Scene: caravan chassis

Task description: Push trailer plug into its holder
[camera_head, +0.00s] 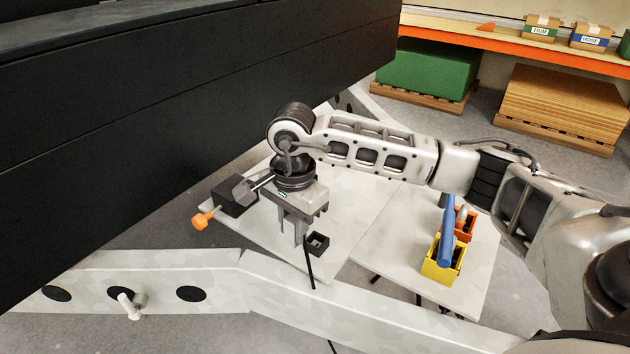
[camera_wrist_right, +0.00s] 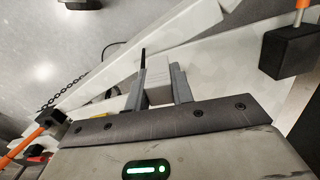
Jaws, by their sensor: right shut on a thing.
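My right gripper (camera_head: 301,240) is low over the pale chassis plate, pointing down. It is shut on a light grey block, apparently the trailer plug (camera_wrist_right: 158,95), which shows between the two fingers in the right wrist view. A thin black cable (camera_head: 309,264) runs down from beside the fingers over the plate's front edge. A small black square socket, apparently the holder (camera_head: 318,242), sits just right of the fingertips in the head view. The plug looks outside it; whether they touch I cannot tell. My left gripper is not in view.
A black box with an orange knob (camera_head: 203,219) is left of my gripper. The dark caravan wall (camera_head: 180,110) rises behind. A pale beam (camera_head: 190,268) crosses the front.

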